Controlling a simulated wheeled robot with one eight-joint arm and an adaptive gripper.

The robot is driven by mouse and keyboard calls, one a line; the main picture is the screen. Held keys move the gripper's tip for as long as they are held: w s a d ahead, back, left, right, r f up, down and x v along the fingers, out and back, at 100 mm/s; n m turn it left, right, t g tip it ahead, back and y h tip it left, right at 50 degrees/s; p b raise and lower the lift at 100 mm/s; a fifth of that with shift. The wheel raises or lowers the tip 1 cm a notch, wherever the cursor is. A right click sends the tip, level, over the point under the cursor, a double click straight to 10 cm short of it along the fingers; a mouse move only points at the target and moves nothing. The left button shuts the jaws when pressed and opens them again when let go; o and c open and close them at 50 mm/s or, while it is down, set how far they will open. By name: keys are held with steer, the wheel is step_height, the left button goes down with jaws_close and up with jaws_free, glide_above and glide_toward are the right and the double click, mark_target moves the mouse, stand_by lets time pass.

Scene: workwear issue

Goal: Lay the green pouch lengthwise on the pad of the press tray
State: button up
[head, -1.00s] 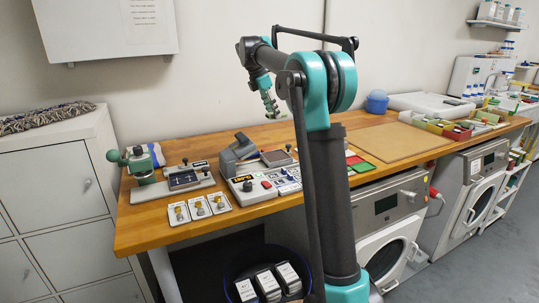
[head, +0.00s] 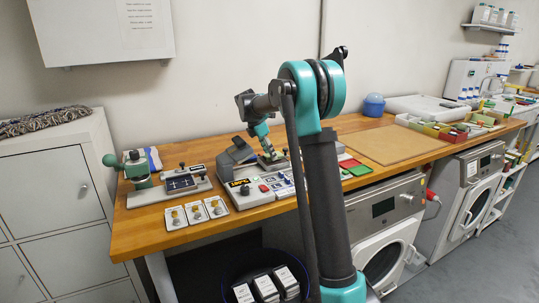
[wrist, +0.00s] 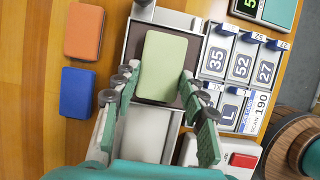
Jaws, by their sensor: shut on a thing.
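The green pouch (wrist: 157,66) lies between the fingers of my gripper (wrist: 160,100) in the wrist view, with its long side along the tray. My gripper is shut on the pouch's near end. The dark pad (wrist: 134,42) of the press tray shows around the pouch's edges, and the tray's pale metal (wrist: 143,132) runs below it. Whether the pouch touches the pad cannot be told. In the head view my gripper (head: 270,157) is low over the press tray, hiding most of the pad and pouch.
The grey press (head: 236,153) stands just left of the tray. Number tiles (wrist: 240,65) lie close on the tray's right in the wrist view. An orange block (wrist: 83,31) and a blue block (wrist: 77,92) lie to its left. A brown mat (head: 393,143) is bare.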

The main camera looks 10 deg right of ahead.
steer(key=shift+f, duration=0.35)
steer(key=shift+f, duration=0.1)
steer(key=o, duration=1.3)
steer(key=shift+c, duration=0.2)
steer(key=v, duration=1.2)
